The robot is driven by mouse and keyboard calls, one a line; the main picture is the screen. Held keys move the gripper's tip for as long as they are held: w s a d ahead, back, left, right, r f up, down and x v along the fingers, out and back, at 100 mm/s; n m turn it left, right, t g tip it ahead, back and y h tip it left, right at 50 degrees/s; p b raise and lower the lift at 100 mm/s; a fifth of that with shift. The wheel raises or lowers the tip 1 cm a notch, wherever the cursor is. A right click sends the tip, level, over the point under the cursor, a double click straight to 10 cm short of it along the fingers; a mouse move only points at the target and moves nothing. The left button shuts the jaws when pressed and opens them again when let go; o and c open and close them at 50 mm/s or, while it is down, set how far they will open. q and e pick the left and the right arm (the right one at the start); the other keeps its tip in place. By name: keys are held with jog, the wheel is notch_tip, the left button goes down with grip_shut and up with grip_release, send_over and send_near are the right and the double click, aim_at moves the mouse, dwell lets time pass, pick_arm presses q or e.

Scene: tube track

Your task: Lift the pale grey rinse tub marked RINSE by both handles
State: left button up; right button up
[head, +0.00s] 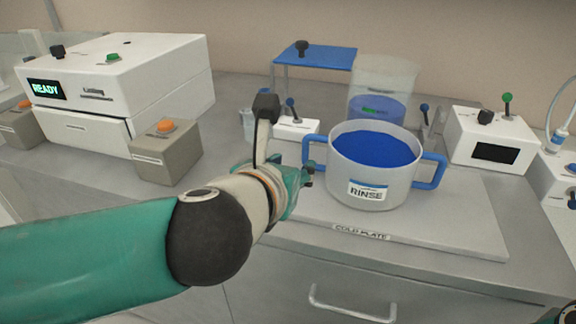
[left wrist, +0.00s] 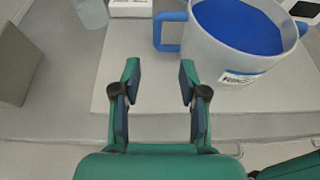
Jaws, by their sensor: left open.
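The pale grey rinse tub (head: 375,185) marked RINSE stands upright on the cold plate, with blue showing inside it. Its blue left handle (head: 312,150) and blue right handle (head: 433,170) stick out at the sides. My left gripper (head: 306,176) is just left of and in front of the left handle. In the left wrist view my left gripper (left wrist: 160,78) is open and empty, its fingers pointing toward the left handle (left wrist: 168,32) but short of it. The tub (left wrist: 240,55) is cut off by the frame there. My right gripper does not show clearly; only a sliver of arm is at the lower right corner.
The cold plate (head: 465,225) lies under the tub on the grey bench. A clear container with blue liquid (head: 378,110) stands behind it. A white device (head: 490,140) stands to the right. A grey box with an orange button (head: 165,155) and a white READY machine (head: 120,80) are left.

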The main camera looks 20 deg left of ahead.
aim_at(304, 153)
pick_arm(q)
jog(key=shift+w+f, duration=0.1)
jog(key=shift+w, duration=0.3)
jog(key=x, duration=1)
jog(key=shift+w+a+f, duration=0.15)
jog(key=shift+w+f, duration=0.1)
jog(key=shift+w, duration=0.1)
grip_shut()
